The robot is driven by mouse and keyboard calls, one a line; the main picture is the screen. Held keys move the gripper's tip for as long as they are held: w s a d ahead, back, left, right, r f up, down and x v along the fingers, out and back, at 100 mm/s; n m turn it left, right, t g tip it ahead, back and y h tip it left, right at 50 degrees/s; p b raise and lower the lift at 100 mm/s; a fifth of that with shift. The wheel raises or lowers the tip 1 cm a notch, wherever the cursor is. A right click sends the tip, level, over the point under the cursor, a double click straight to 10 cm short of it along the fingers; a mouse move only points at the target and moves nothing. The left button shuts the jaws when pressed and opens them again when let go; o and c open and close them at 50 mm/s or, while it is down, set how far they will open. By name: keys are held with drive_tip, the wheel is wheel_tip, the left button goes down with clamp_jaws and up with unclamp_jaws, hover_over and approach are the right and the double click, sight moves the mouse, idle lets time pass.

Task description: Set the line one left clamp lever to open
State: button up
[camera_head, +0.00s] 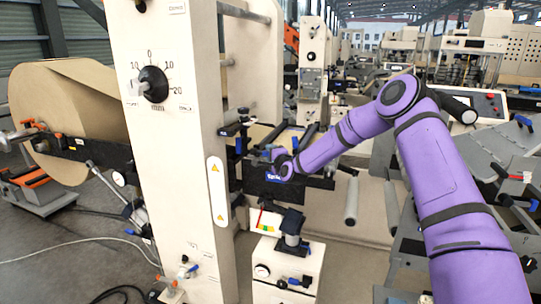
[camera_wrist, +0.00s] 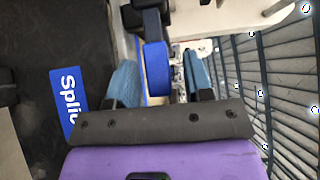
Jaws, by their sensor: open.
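A blue clamp lever (camera_wrist: 157,68) with a dark mount above it shows in the wrist view. My gripper (camera_wrist: 160,72) is open, with one blue-grey finger on each side of the lever in that picture. A gap shows on both sides of the lever; whether it lies at fingertip depth I cannot tell. In the head view my gripper (camera_head: 273,155) is at the dark splice unit beside the cream machine column. My purple arm and wrist hide part of that area, and I cannot tell the lever's setting there.
A blue label (camera_wrist: 68,98) on a dark panel is left of my gripper; it also shows in the head view (camera_head: 274,178). The cream column (camera_head: 190,150) with a dial (camera_head: 153,84) stands left. A brown paper roll (camera_head: 60,110) is behind it. A grey roller (camera_head: 352,200) hangs right.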

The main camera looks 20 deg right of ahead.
sight(256, 149)
drive_tip(key=shift+w, duration=0.1)
clamp_jaws()
drive_tip(key=shift+r, duration=0.1)
drive_tip(key=shift+w+a+r+n+g+h, duration=0.1)
drive_tip(key=shift+a+r+n+g+h, duration=0.1)
drive_tip(key=shift+r+n+g, duration=0.35)
drive_tip(key=shift+a+r+n+g+h, duration=0.1)
drive_tip(key=shift+r+n+g+h, duration=0.1)
drive_tip(key=shift+r+n+g, duration=0.35)
drive_tip(key=shift+w+a+r+n+g+h, duration=0.15)
drive_tip(key=shift+r+n+g+h, duration=0.15)
drive_tip(key=shift+r+n+g, duration=0.15)
drive_tip(key=shift+w+a+r+n+g+h, duration=0.1)
drive_tip(key=shift+r+n+g+h, duration=0.25)
drive_tip(key=shift+g, duration=0.1)
drive_tip(key=shift+w+a+r+n+g+h, duration=0.25)
drive_tip(key=shift+a+r+n+g+h, duration=0.25)
drive_tip(key=shift+g, duration=0.2)
drive_tip(key=shift+w+a+r+n+g+h, duration=0.25)
drive_tip(key=shift+a+r+n+g+h, duration=0.2)
drive_tip(key=shift+n+g+h, duration=0.2)
drive_tip(key=shift+w+a+r+n+g+h, duration=0.3)
drive_tip(key=shift+w+a+n+g+h, duration=0.15)
drive_tip(key=shift+g+h, duration=0.25)
drive_tip(key=shift+w+a+r+n+g+h, duration=0.25)
drive_tip(key=shift+w+a+n+g+h, duration=0.1)
drive_tip(key=shift+a+n+g+h, duration=0.25)
